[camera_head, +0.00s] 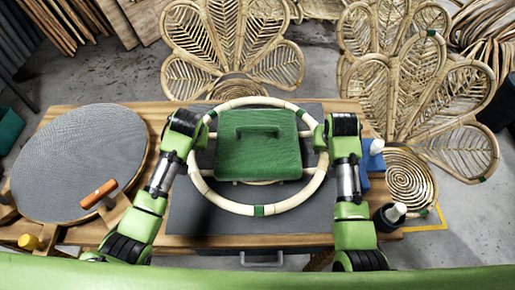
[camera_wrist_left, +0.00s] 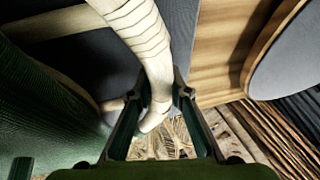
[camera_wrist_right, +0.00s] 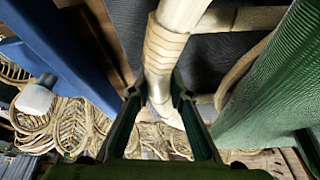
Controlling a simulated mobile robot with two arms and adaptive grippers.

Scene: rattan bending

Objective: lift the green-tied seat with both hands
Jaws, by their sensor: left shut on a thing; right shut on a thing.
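The green-tied seat is a round rattan hoop (camera_head: 237,208) with green ties, such as the tie at its front (camera_head: 259,211). A green square block with a handle (camera_head: 258,158) sits within the ring in the head view. My left gripper (camera_head: 205,137) is shut on the ring's left side; the wrapped rattan also shows between its fingers in the left wrist view (camera_wrist_left: 145,40). My right gripper (camera_head: 321,137) is shut on the ring's right side; the rattan passes between its fingers in the right wrist view (camera_wrist_right: 160,65). The exact height of the ring above the mat is hard to tell.
A grey mat (camera_head: 200,222) covers the middle of the wooden bench (camera_head: 60,125). A round grey board (camera_head: 80,160) with an orange-handled tool (camera_head: 98,194) lies left. Rattan chairs (camera_head: 415,85) stand behind.

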